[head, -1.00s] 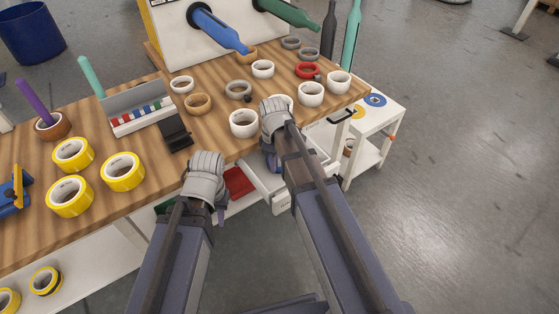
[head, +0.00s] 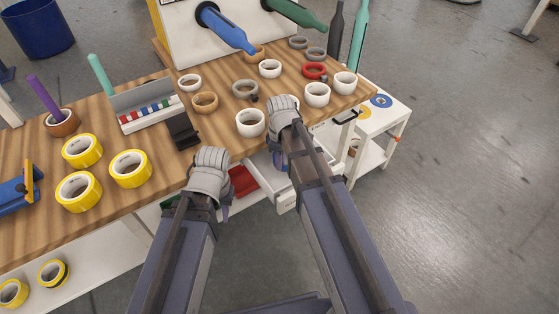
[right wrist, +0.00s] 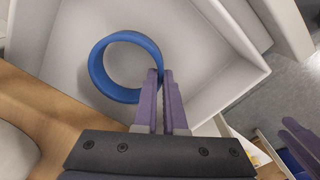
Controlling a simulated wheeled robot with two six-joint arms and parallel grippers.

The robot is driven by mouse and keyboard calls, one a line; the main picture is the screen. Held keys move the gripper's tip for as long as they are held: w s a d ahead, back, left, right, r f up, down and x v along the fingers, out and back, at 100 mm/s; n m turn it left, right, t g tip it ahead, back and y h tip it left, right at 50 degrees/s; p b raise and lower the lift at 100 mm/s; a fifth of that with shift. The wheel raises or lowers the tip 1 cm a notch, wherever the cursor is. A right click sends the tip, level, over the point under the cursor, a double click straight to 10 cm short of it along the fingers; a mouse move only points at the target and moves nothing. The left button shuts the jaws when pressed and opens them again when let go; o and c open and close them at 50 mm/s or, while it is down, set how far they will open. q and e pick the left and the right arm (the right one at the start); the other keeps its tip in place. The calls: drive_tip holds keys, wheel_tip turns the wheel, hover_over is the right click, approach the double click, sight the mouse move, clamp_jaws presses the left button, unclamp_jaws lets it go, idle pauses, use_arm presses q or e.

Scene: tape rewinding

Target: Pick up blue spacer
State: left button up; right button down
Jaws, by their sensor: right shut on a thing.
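The blue spacer (right wrist: 95,70) is a ring seen in the right wrist view, inside or just above an open white drawer (right wrist: 62,55). My right gripper (right wrist: 161,76) is shut on the right part of the ring's wall. I cannot tell whether the ring touches the drawer floor. In the head view my right gripper (head: 279,161) points down over the drawer at the bench's front edge, and its wrist hides most of it. My left gripper (head: 221,213) hangs in front of the bench; its fingers are mostly hidden behind its wrist.
The wooden bench (head: 140,208) carries several yellow tape rolls (head: 129,168), white rolls (head: 250,122) and a red ring (head: 314,70). A white drawer with a red part (head: 242,181) is near my left gripper. A white side table (head: 388,115) stands right.

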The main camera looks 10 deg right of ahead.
drive_tip(key=s, duration=0.1)
drive_tip(key=s+d, duration=0.1)
drive_tip(key=s, duration=0.1)
drive_tip(key=shift+s+d, duration=0.1)
drive_tip(key=shift+s, duration=0.15)
wheel_tip(320, 180, up, 14)
drive_tip(key=p, duration=1.4)
drive_tip(key=shift+f, duration=0.15)
